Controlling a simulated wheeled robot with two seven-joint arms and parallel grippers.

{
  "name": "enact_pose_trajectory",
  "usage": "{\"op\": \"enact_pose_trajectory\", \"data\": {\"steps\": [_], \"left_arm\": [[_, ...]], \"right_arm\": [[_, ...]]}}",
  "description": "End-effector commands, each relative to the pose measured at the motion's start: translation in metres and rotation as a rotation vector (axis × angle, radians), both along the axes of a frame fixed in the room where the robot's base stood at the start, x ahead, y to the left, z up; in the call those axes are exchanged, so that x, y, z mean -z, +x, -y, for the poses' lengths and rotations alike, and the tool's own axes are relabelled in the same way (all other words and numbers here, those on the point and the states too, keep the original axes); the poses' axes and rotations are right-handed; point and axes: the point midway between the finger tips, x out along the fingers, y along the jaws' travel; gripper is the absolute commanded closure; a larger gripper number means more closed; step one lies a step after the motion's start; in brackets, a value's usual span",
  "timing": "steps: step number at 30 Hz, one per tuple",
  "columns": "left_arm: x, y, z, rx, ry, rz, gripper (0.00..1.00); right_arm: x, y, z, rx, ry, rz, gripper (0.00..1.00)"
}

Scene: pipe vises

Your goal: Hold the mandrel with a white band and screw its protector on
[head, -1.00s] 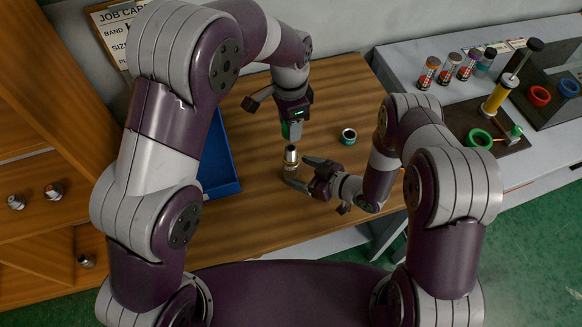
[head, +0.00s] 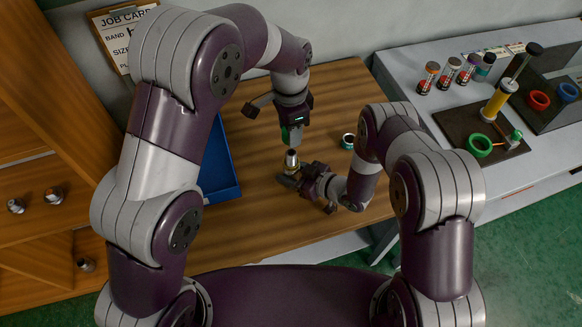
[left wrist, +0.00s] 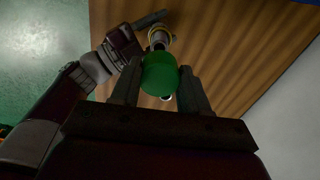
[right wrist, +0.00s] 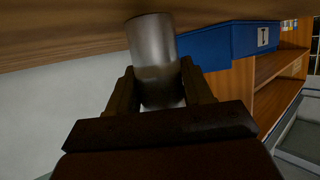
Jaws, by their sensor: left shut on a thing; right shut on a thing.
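My left gripper (head: 291,138) points down and is shut on a green protector (left wrist: 159,74), which fills the space between its fingers in the left wrist view. My right gripper (head: 293,180) comes in from the right, low over the table, and is shut on the mandrel. In the right wrist view the plain silver body (right wrist: 155,60) sits between its fingers. The protector overlaps the mandrel in the left wrist view; I cannot tell whether they touch. I cannot make out a white band.
A ring-shaped part (head: 348,141) stands on the table to the right, close to my right arm. A blue tray (head: 221,180) lies left of the mandrel. A side bench (head: 500,180) holds several tubes, a pump and coloured rings. Shelves (head: 45,235) stand at the left.

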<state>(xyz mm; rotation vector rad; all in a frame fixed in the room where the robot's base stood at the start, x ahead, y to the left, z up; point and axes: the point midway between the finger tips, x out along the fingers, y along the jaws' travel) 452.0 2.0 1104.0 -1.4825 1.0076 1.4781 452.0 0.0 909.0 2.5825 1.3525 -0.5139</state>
Motion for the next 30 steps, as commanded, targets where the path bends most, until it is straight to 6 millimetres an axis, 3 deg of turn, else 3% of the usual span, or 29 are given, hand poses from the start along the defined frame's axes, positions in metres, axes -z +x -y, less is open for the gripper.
{"op": "enact_pose_trajectory", "data": {"steps": [9, 30], "left_arm": [[0.044, 0.000, 0.000, 0.000, 0.001, -0.002, 0.83], [0.054, -0.001, 0.000, 0.000, 0.002, -0.003, 0.83]], "right_arm": [[0.000, 0.000, 0.000, 0.000, 0.000, 0.000, 1.00], [0.000, 0.000, 0.000, 0.000, 0.000, 0.000, 1.00]]}}
